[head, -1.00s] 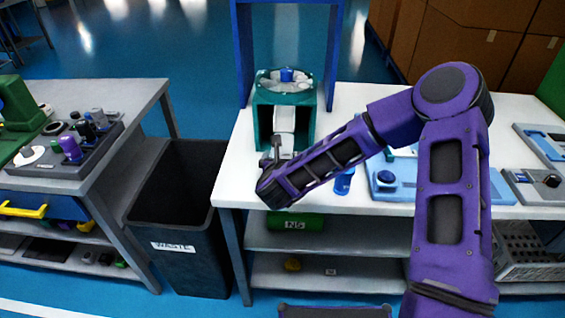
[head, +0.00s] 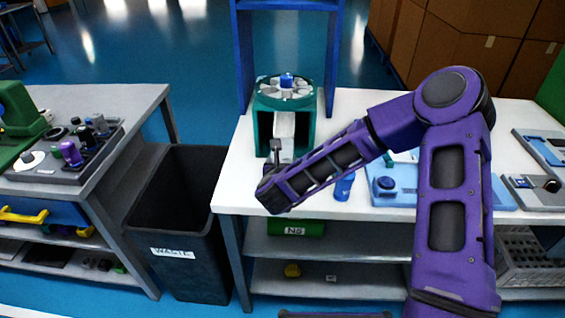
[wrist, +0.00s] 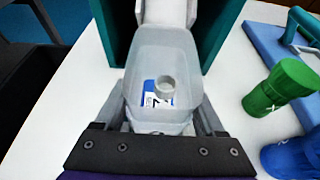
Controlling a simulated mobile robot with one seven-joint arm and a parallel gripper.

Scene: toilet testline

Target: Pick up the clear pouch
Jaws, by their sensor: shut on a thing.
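The clear pouch (wrist: 140,72) is a pale, see-through, tray-like shape with a small round ring and a blue and white label showing inside. It fills the middle of the wrist view, just in front of the teal dispenser (wrist: 226,18). My gripper (wrist: 162,108) is shut on its near end, one finger on each side. In the head view my gripper (head: 276,152) is at the front of the teal dispenser (head: 262,130), partly hidden by my arm. The pouch is hard to make out there.
A blue fixture (head: 440,185) lies further right on the white table (head: 235,180). A black waste bin (head: 185,225) stands left of the table. A blue frame rises behind the dispenser.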

